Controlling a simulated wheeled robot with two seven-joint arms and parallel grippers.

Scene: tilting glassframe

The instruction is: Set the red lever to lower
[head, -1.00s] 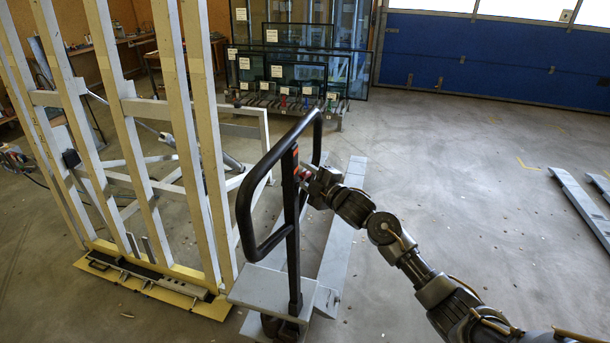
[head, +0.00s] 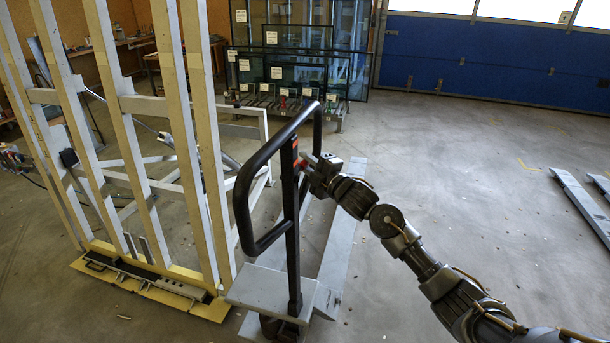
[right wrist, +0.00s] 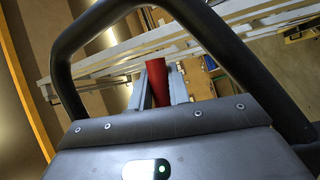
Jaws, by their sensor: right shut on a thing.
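The red lever (right wrist: 157,82) shows in the right wrist view as a red tapered piece between the two grey fingers of my right gripper (right wrist: 160,96), which is shut on it. In the head view the right gripper (head: 306,172) is at the upper part of a dark upright post (head: 292,225), beside a black looped handle (head: 243,205). Only a little red shows there, and the gripper hides most of the lever. I cannot read its exact position. My left gripper is not in view.
The post stands on a grey metal base (head: 270,288). A tall pale slatted frame (head: 205,150) with a yellow lower edge stands close at the left. Glass panes (head: 300,45) stand on a rack at the back. The floor at the right is mostly clear, with grey rails (head: 580,205) lying there.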

